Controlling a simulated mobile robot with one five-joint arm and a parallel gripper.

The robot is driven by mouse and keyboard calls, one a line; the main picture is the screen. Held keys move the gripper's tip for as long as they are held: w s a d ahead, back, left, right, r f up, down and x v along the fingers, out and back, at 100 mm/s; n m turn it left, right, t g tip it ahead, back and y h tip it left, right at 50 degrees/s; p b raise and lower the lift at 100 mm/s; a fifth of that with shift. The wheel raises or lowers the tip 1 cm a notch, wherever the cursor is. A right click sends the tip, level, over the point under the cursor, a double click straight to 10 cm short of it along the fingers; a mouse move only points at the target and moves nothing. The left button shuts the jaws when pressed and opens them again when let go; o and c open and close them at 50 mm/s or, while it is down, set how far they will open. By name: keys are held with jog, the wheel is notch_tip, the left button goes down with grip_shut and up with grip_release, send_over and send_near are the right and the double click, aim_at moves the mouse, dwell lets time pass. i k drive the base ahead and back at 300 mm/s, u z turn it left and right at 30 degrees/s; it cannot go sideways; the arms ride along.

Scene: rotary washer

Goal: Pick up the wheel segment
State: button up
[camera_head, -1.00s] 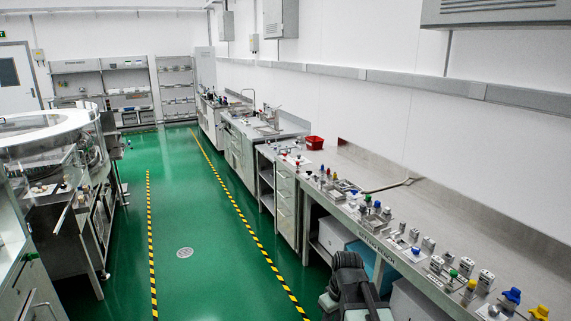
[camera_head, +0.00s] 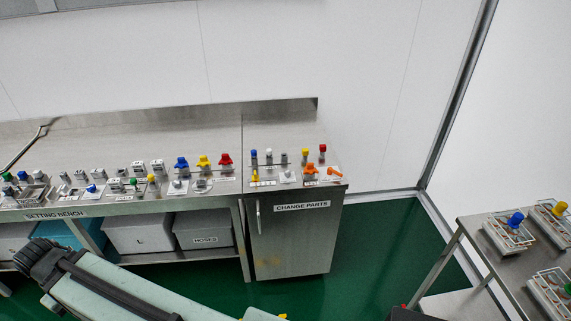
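I cannot tell for sure which part is the wheel segment. Small coloured parts stand on the steel top of the change parts cabinet (camera_head: 300,240), among them an orange part (camera_head: 311,170) and a second orange part (camera_head: 335,171) near its front right edge. Their exact shapes are too small to tell. My arm (camera_head: 130,290) crosses the lower left, with a dark ribbed end (camera_head: 42,262) in front of the bench. No gripper fingers show, so I see no hold on anything.
The setting bench (camera_head: 110,207) runs left with rows of small knobbed parts. Grey boxes (camera_head: 140,233) sit below it. A steel table (camera_head: 490,262) with caged parts (camera_head: 508,232) stands at right. Green floor (camera_head: 375,240) is open between cabinet and table.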

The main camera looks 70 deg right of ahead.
aim_at(309, 169)
jog(key=z, duration=2.5)
